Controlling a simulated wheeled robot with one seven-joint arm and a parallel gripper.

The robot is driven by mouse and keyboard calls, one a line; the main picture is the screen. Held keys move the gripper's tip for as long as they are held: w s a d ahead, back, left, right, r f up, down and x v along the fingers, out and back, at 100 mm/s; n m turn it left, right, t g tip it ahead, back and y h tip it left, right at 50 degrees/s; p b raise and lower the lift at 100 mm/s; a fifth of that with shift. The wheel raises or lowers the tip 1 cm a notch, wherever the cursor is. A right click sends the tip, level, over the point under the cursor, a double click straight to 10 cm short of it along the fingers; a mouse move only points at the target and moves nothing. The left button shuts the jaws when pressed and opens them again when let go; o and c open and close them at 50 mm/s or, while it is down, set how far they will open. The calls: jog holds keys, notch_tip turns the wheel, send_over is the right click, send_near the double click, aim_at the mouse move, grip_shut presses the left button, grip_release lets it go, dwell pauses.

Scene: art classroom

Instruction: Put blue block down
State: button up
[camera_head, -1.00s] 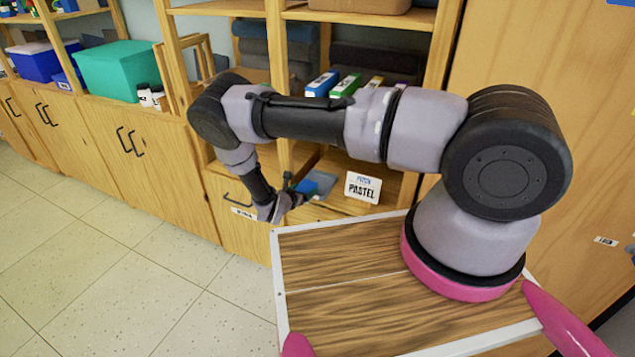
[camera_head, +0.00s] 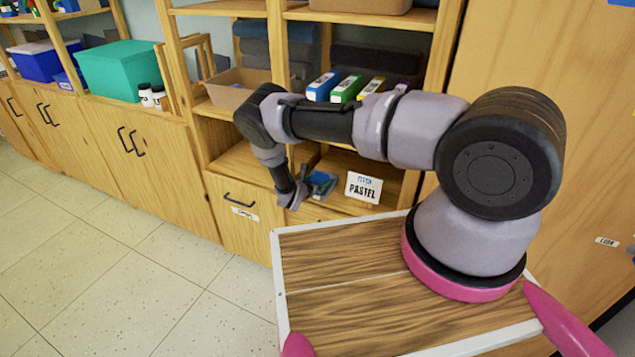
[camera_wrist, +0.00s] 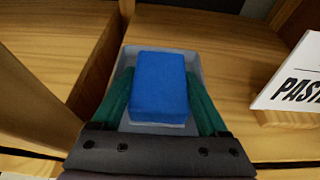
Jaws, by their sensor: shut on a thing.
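The blue block (camera_wrist: 158,85) fills the middle of the wrist view, between the two green fingers of my gripper (camera_wrist: 160,100). My gripper is shut on it. A grey-blue shallow tray (camera_wrist: 196,68) shows around and beneath the block on the wooden shelf; I cannot tell whether the block touches its floor. In the head view my gripper (camera_head: 314,187) is at the lower shelf opening, left of the PASTEL sign, and the block there is small and mostly hidden.
The white PASTEL sign (camera_head: 363,187) stands close on the right, on a wooden base. A wooden divider (camera_wrist: 25,100) rises on the left in the wrist view. Colored boxes (camera_head: 345,88) stand on the shelf above my arm. A drawer (camera_head: 243,205) lies below left.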

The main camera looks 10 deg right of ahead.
jog(key=shift+f, duration=0.15)
jog(key=o, duration=1.2)
jog(key=shift+s+a+r, duration=0.1)
jog(key=shift+r, duration=0.15)
jog(key=v, duration=1.1)
jog(key=shift+s+a, duration=0.25)
jog(key=shift+s, duration=0.05)
